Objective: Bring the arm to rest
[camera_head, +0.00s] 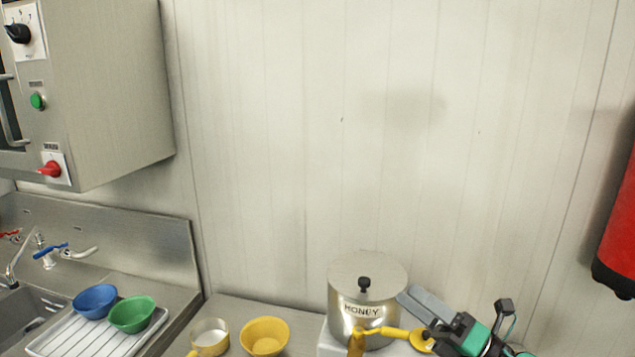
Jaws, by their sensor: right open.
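My right gripper (428,322) comes in at the lower right, with black and green parts and a grey finger-like bar beside the kettle. It is open. The steel kettle (345,290), marked HONEY, has a flat lid with a black knob. It stands right of centre at the bottom of the view. A yellow tap (358,343) with a yellow arm ending in a round disc is at its front. The disc is close to my right gripper; I cannot tell whether they touch. My left gripper is not in view.
A yellow bowl (265,337) and a small pan (210,337) stand left of the kettle. Blue (95,301) and green (131,314) bowls sit on a white rack (60,342) by the sink. A steel cabinet (110,90) hangs upper left; a red cylinder (620,230) hangs right.

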